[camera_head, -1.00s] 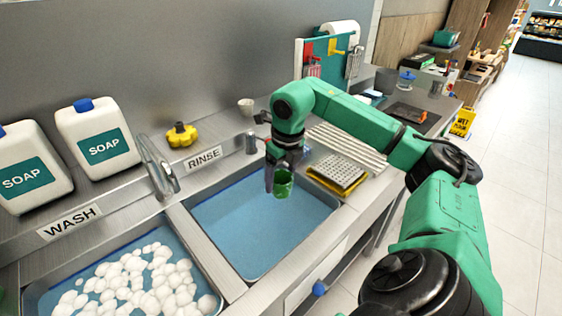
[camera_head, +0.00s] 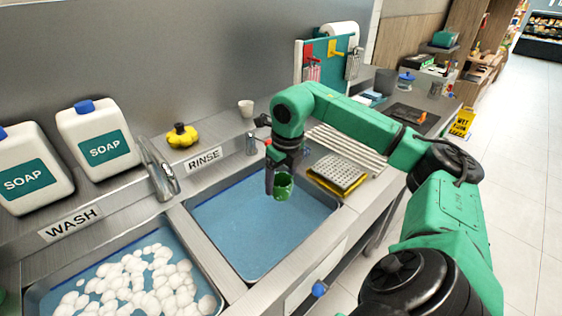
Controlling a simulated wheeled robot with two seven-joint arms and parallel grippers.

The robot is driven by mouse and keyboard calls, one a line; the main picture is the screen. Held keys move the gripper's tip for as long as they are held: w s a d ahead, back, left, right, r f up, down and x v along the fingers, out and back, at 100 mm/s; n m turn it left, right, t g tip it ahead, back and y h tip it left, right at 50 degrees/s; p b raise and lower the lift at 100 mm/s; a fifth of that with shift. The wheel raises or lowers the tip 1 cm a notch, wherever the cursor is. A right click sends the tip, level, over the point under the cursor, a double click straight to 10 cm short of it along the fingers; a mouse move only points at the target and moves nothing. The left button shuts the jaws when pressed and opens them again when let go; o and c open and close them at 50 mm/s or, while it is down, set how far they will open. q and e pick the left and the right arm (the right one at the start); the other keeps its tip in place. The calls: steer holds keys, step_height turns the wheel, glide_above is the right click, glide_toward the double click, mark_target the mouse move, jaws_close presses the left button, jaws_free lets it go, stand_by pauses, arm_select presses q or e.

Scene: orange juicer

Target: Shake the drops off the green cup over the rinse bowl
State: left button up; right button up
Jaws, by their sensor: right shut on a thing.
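The green cup (camera_head: 283,188) is held above the rinse bowl (camera_head: 262,226), the water-filled basin beside the "RINSE" label, toward its far right part. My right gripper (camera_head: 275,184) is shut on the cup, with its dark fingers pointing down at the cup's left side. The cup looks roughly upright, with its open top visible. No drops can be made out at this size. My left gripper is not in view.
The wash basin (camera_head: 140,285) with white suds lies left of the rinse bowl. A metal faucet (camera_head: 160,172) rises between them. Two soap jugs (camera_head: 97,140), a yellow object (camera_head: 182,136) and a small white cup (camera_head: 246,108) stand behind. A yellow-edged rack (camera_head: 338,174) sits right.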

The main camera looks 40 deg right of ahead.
step_height(320, 180, down, 4)
steer(key=b, duration=0.3)
steer(key=shift+f, duration=0.1)
step_height(320, 180, up, 5)
steer(key=p, duration=0.5)
steer(key=shift+f+b, duration=0.4)
step_height(320, 180, down, 4)
steer(key=b, duration=0.3)
steer(key=shift+w+r, duration=0.1)
steer(key=shift+r, duration=0.1)
